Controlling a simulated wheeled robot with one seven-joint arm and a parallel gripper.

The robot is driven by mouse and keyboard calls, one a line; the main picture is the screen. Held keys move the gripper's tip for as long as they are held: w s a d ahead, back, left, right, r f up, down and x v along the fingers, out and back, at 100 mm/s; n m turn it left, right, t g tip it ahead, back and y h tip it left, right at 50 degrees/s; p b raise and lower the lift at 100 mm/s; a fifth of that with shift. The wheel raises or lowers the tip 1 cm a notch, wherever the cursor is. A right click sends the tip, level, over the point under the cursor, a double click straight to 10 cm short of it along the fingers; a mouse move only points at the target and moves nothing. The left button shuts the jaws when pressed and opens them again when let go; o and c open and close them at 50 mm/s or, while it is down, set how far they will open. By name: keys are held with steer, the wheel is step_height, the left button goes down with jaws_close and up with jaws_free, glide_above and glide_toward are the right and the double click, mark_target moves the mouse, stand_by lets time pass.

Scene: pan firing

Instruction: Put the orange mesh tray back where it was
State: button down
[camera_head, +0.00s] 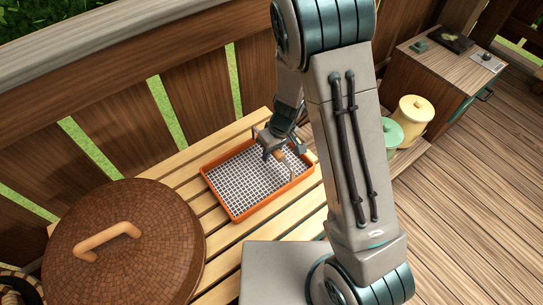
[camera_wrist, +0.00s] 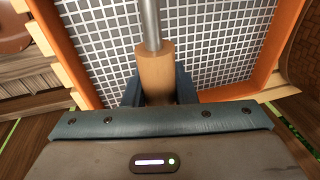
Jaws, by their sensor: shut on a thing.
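The orange mesh tray (camera_head: 217,193) is over the slatted wooden bench, with its grey mesh floor bare. My gripper (camera_head: 279,154) is above the tray's far right part. It is shut on a wooden grip on a metal rod, which looks like the tray's handle. In the wrist view the wooden grip (camera_wrist: 155,72) sits between the fingers, with the rod running over the mesh. The orange rim of the tray (camera_wrist: 277,45) shows at both sides there. I cannot tell whether the tray rests on the slats or hangs just above them.
A big round brown tiled lid (camera_head: 125,255) with a wooden handle is at the front left. The bench (camera_head: 186,150) has bare slats around the tray. A wooden fence stands behind. A green pot (camera_head: 387,132), a cream pot (camera_head: 414,110) and a cabinet (camera_head: 427,75) are at right.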

mark_target(267, 167)
steer(key=b+x, duration=0.1)
steer(key=x, duration=0.2)
steer(key=shift+d, duration=0.1)
steer(key=c, duration=1.2)
jaws_free()
